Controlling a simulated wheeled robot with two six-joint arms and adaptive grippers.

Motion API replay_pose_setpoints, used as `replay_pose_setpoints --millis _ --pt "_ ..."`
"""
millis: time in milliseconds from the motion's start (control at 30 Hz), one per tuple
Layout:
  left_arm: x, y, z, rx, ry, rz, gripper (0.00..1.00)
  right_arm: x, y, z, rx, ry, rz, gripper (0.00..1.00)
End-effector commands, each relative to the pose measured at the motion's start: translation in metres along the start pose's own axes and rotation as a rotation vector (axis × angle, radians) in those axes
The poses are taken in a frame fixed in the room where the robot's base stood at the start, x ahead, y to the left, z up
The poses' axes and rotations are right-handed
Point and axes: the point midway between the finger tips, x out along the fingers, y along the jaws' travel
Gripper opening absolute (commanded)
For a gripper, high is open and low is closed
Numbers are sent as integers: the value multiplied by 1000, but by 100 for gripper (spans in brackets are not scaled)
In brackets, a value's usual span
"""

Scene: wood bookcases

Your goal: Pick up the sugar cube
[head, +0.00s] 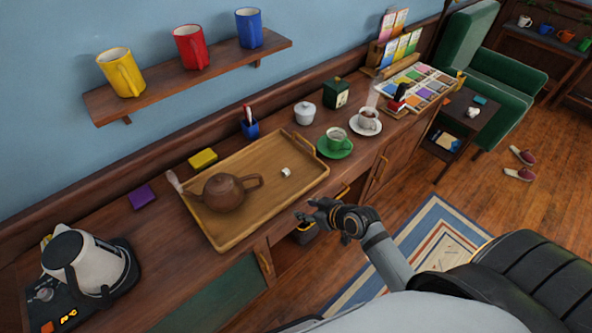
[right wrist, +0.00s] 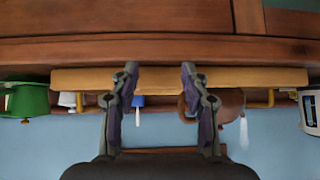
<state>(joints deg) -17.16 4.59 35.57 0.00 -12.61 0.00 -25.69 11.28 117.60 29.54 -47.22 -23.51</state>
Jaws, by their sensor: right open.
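A small white sugar cube (head: 286,172) lies on the wooden tray (head: 240,236), right of the brown teapot (head: 222,192). My right gripper (head: 306,209) is open and empty, in front of the counter near the tray's right front corner and apart from the cube. In the right wrist view its two fingers (right wrist: 160,72) are spread, with the tray's edge (right wrist: 270,78) across the view beyond them. The cube does not show in that view. My left gripper is in neither view.
A green cup on its saucer (head: 335,148) stands close to the tray's right end. A white lidded pot (head: 305,113) and a yellow block (head: 203,159) stand behind the tray. The kettle (head: 88,262) is at the left. The tray between teapot and cube looks clear.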

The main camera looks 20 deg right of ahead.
Motion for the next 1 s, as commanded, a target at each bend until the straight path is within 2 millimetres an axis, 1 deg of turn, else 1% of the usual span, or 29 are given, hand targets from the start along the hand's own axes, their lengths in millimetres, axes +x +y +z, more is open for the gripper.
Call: replay_pose_setpoints --millis 33,100,267,400,567,667,833,900,1000 --pt "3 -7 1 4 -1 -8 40 -8 -7 -20 -30 51 -21 46" --pt "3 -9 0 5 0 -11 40 -5 -3 -39 -43 140 -30 46" --pt "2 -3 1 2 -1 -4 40 4 15 -56 -35 270 2 46" --pt "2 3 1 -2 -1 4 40 7 29 -64 -24 336 34 46" --pt "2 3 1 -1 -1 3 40 9 33 -66 -22 352 44 46" --pt "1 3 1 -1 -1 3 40 21 34 -72 -18 354 46 46" --pt "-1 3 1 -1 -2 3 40 48 35 -81 -19 352 44 46" --pt "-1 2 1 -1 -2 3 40 54 35 -83 -19 351 43 46" --pt "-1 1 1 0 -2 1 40 57 35 -84 -22 350 43 46"
